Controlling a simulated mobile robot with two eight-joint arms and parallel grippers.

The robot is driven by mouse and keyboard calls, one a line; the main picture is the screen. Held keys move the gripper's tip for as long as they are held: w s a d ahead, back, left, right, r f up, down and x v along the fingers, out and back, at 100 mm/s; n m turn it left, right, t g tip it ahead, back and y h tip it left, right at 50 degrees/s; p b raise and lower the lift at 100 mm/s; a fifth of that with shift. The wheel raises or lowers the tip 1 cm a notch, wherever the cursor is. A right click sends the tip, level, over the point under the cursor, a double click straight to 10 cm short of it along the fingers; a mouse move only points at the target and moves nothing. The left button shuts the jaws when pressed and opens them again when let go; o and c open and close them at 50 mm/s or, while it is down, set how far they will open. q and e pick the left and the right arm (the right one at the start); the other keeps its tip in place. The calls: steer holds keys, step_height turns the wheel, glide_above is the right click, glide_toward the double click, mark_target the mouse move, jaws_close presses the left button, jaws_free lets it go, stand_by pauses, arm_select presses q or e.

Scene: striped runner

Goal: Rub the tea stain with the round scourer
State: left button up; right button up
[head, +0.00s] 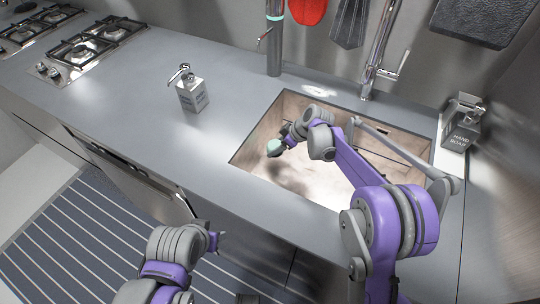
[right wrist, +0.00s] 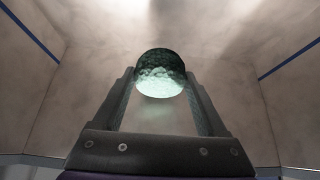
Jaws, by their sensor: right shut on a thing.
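The round scourer (head: 274,146) is pale green and sits at the tip of my right gripper (head: 278,148), inside the sink (head: 249,150). In the right wrist view the scourer (right wrist: 160,73) is a rough green disc or short cylinder between the two fingers of my right gripper (right wrist: 159,84), which is shut on it. Whether the scourer touches the sink surface I cannot tell. The sink has mottled beige-brown walls and a bright floor; I cannot make out a distinct tea stain. My left gripper (head: 217,241) is empty, in front of the counter; its opening is unclear.
A soap dispenser (head: 192,92) stands on the counter left of the sink, and a hand soap bottle (head: 461,125) stands to its right. A tap (head: 378,55) rises behind the sink. Gas hobs (head: 85,45) are at the far left. The counter between hobs and soap dispenser is clear.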

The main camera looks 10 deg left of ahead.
steer(key=shift+r+p, duration=0.4)
steer(key=shift+r, duration=0.6)
arm_select(q)
steer(key=shift+w+d+r, duration=0.15)
steer(key=shift+d+r, duration=0.3)
steer(key=shift+r, duration=0.1)
arm_select(e)
steer(key=shift+d, duration=0.1)
